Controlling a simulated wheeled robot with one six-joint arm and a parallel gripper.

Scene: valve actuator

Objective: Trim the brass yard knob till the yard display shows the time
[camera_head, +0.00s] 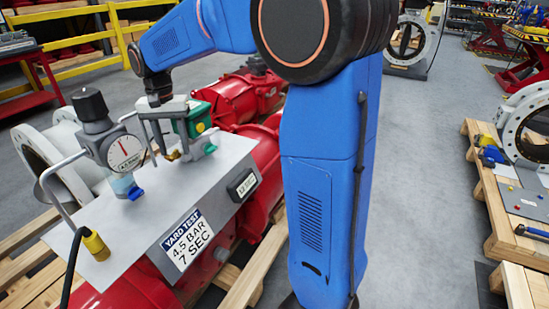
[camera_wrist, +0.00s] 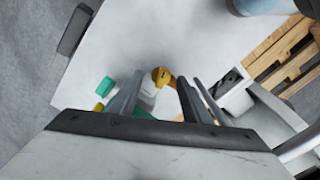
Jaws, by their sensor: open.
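The brass knob (camera_head: 173,155) is small and sits on the grey panel (camera_head: 215,165), below my gripper (camera_head: 169,148). In the wrist view the knob (camera_wrist: 161,75) shows between the tips of my gripper (camera_wrist: 163,82), nearer the left finger. The fingers are apart on either side of it, and I cannot tell whether either touches it. The yard display (camera_head: 243,186) is a small dark box on the panel's right edge; its digits are too small to read surely. A sign (camera_head: 187,240) reads "YARD TEST 4.5 BAR 7 SEC".
A pressure gauge (camera_head: 125,152) on a grey regulator (camera_head: 92,108) stands left of my gripper. A green block (camera_head: 196,121) is close on its right. A yellow-collared hose fitting (camera_head: 95,245) is at the front left. Red actuator bodies (camera_head: 232,98) lie behind and below the panel.

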